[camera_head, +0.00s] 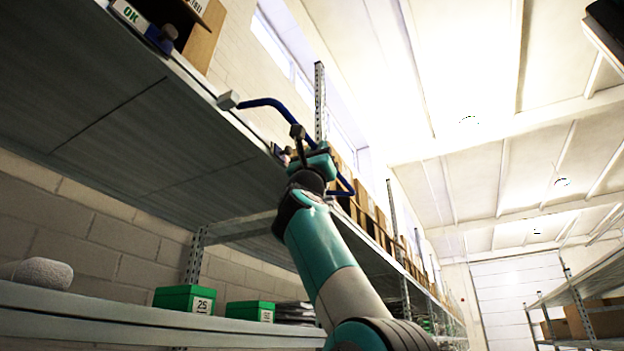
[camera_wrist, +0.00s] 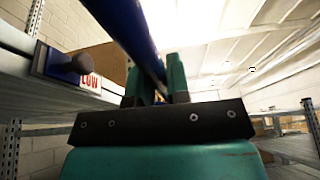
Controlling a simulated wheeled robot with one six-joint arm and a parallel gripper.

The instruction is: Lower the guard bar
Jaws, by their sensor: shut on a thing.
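The guard bar (camera_head: 265,102) is a blue bent bar at the front edge of the upper shelf. A grey block (camera_head: 228,100) sits at its left end, and its right part passes behind my gripper. My gripper (camera_head: 305,150) is shut on the bar at the shelf edge. In the wrist view the blue bar (camera_wrist: 125,25) runs from the top down between the two teal fingers of my gripper (camera_wrist: 158,82). A dark blue holder with a round knob (camera_wrist: 72,65) and a red-lettered "LOW" label (camera_wrist: 90,82) is on the shelf edge at left.
An "OK" label (camera_head: 131,14) marks the upper shelf edge at top left, near cardboard boxes. Green boxes (camera_head: 185,299) and a grey roll (camera_head: 37,272) lie on the lower shelf (camera_head: 120,318). The aisle to the right of my arm is open.

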